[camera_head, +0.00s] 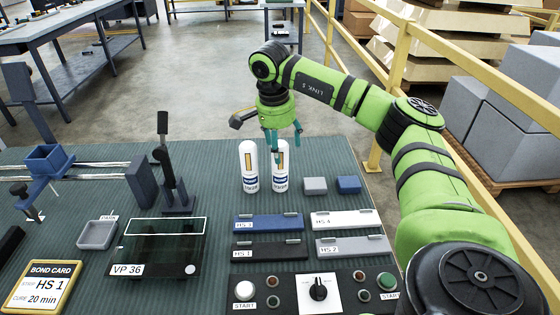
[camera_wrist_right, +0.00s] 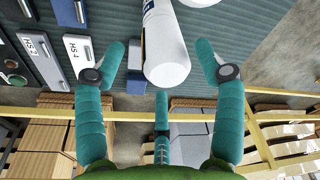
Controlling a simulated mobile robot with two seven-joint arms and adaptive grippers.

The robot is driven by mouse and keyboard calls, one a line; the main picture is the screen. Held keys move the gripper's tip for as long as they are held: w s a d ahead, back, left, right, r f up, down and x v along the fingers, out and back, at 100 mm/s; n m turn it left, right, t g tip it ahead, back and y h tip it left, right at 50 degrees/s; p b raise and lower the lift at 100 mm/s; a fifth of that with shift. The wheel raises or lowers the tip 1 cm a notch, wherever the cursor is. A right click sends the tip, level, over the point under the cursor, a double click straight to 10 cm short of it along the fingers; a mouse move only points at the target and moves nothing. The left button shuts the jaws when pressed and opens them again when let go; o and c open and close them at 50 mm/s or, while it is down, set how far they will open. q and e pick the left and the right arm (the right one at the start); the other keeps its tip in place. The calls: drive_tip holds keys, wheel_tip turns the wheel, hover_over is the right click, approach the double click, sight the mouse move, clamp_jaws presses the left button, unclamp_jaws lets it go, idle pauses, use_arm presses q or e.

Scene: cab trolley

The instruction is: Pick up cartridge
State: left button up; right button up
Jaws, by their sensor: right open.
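Two white cartridges with blue labels stand upright side by side on the ribbed bench mat, the left cartridge (camera_head: 249,168) and the right cartridge (camera_head: 281,172). My right gripper (camera_head: 284,141) is open with its teal fingers pointing down at the top of the right cartridge. In the right wrist view, one cartridge (camera_wrist_right: 168,50) lies between the spread fingers (camera_wrist_right: 160,70), with a visible gap on both sides. Part of the other cartridge (camera_wrist_right: 196,3) shows at the top edge. My left gripper is not in view.
A grey block (camera_head: 315,186) and a blue block (camera_head: 348,185) sit right of the cartridges. Holders marked HS (camera_head: 270,222) and a button panel (camera_head: 318,292) lie nearer. A black lever press (camera_head: 172,180) stands left. A yellow railing (camera_head: 397,60) runs behind the bench.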

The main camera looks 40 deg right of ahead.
drive_tip(key=f, duration=0.2)
drive_tip(key=d+f, duration=0.1)
drive_tip(key=f, duration=0.1)
drive_tip(key=shift+w, duration=0.35)
drive_tip(key=shift+a+r, duration=0.1)
clamp_jaws()
drive_tip(key=shift+r, duration=0.1)
wheel_tip(320, 180, up, 4)
drive_tip(key=shift+r, duration=0.1)
drive_tip(key=s+d+r, duration=0.3)
drive_tip(key=s+r, duration=0.3)
drive_tip(key=s, duration=0.5)
drive_tip(key=shift+d+r+b, duration=0.15)
drive_tip(key=shift+r+b, duration=0.2)
drive_tip(key=shift+b, duration=0.05)
